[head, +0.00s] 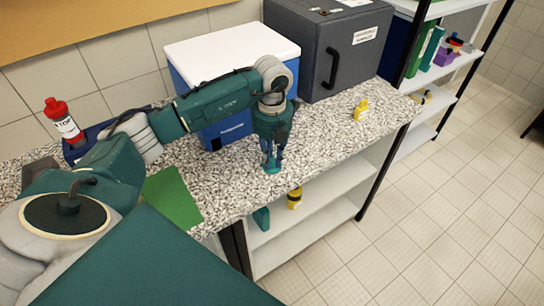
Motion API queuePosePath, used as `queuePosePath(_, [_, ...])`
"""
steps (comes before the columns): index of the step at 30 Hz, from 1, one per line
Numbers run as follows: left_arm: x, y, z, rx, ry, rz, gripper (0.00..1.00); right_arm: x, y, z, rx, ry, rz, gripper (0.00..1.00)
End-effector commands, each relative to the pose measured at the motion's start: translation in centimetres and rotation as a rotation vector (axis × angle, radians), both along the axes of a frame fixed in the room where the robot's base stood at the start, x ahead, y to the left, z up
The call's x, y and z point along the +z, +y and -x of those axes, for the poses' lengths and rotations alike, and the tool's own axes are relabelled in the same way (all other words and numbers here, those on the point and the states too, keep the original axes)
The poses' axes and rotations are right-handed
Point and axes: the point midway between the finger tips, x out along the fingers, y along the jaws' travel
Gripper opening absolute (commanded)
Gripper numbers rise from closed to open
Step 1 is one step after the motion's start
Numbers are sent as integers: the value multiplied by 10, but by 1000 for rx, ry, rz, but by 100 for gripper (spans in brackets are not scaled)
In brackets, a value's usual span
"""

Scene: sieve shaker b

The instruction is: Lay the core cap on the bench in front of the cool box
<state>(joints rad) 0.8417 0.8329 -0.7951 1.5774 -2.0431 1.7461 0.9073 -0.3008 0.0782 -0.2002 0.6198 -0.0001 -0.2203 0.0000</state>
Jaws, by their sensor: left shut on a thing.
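The cool box (209,135) is blue with a white lid and stands on the speckled bench (330,130) against the tiled wall. My left gripper (272,157) points down over the bench, to the right of the cool box's front. It is shut on a small bright teal thing at its fingertips, which appears to be the core cap (272,170). The cap is low, close to the bench top near its front edge; I cannot tell whether it touches. The fingers hide part of it. My right gripper is not in view.
A dark grey cabinet (310,60) stands right of the cool box. A small yellow object (361,110) is on the bench at right. A green mat (173,198) and a red-capped bottle (65,125) are at left. The bench between gripper and yellow object is clear.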

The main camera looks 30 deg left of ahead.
Motion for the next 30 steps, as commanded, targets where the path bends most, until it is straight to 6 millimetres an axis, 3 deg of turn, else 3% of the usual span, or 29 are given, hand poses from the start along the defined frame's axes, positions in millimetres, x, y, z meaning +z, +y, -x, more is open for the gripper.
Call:
queuePosePath(5, [-4,0,0,0,0,0,0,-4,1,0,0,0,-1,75])
queuePosePath(6, [-3,0,0,0,0,0,26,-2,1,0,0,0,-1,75])
queuePosePath(8, [-2,0,0,0,0,0,37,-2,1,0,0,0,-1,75])
queuePosePath(20, [5,0,-1,1,-4,1,37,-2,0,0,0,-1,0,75])
queuePosePath(30, [72,0,-2,1,-7,0,37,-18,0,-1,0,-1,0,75])
